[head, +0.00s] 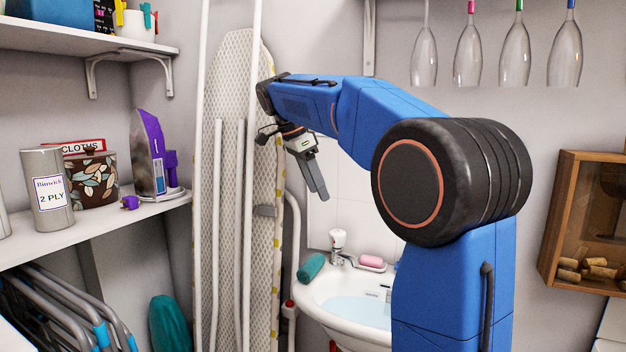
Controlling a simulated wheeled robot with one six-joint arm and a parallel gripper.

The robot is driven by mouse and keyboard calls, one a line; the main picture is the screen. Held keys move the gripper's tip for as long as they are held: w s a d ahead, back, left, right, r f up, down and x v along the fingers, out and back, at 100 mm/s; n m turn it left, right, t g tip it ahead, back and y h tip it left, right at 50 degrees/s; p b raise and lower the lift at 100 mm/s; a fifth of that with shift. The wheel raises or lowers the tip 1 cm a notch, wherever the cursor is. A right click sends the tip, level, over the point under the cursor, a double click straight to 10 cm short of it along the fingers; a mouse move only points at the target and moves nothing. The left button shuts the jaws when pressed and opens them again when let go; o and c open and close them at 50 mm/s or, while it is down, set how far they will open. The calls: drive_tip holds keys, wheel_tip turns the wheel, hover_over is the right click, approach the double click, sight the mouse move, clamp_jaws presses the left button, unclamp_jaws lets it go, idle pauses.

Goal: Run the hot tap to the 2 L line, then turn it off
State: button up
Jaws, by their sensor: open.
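A white wash basin (318,303) stands below my arm in the head view, with pale blue water (355,309) in it. A white-topped tap (338,240) with a metal body stands at the basin's back left. A second tap is hidden or only partly seen behind my arm. No 2 L line can be made out. My gripper (318,190) hangs above and left of the tap, apart from it, fingers pointing down and to the right. It is open and holds nothing visible.
A pink soap (372,261) and a teal roll (311,267) lie on the basin's rim. An ironing board (232,150) leans left of the basin. A shelf (100,225) holds a purple iron (150,150). Glasses (467,55) hang upper right. A wooden box (590,215) hangs right.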

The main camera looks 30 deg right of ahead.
drive_tip(key=shift+v, duration=1.1)
idle(1.0)
